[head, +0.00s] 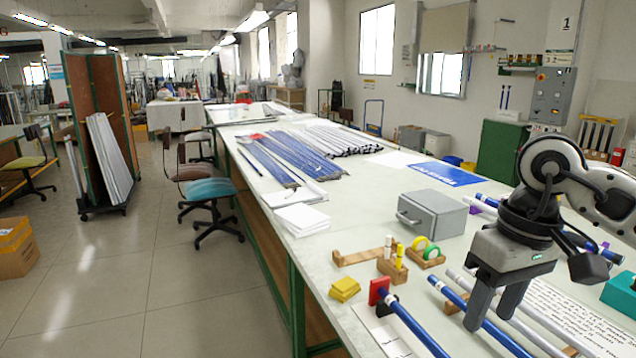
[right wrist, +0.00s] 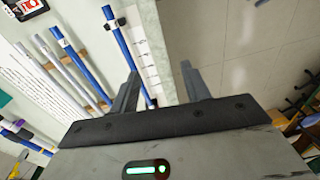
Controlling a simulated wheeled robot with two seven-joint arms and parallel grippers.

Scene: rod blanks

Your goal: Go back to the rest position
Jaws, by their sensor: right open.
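My right gripper (head: 494,312) hangs over the right part of the white work table (head: 350,220), fingers pointing down and apart. In the right wrist view its two fingers (right wrist: 158,75) are spread with nothing between them. A blue rod (head: 420,328) lies with its end at a red block (head: 378,291). Another blue rod (head: 495,334) passes below and behind the fingers. In the right wrist view a blue rod (right wrist: 122,40) runs close by the left finger, and a second blue rod (right wrist: 80,65) lies farther left. My left gripper is not in view.
Grey rods (head: 535,336) lie beside a printed sheet (head: 580,320). A grey metal box (head: 432,213), a wooden holder with markers (head: 392,268), tape rolls (head: 427,252) and yellow pads (head: 345,288) stand nearby. The left table edge borders open floor (head: 150,300).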

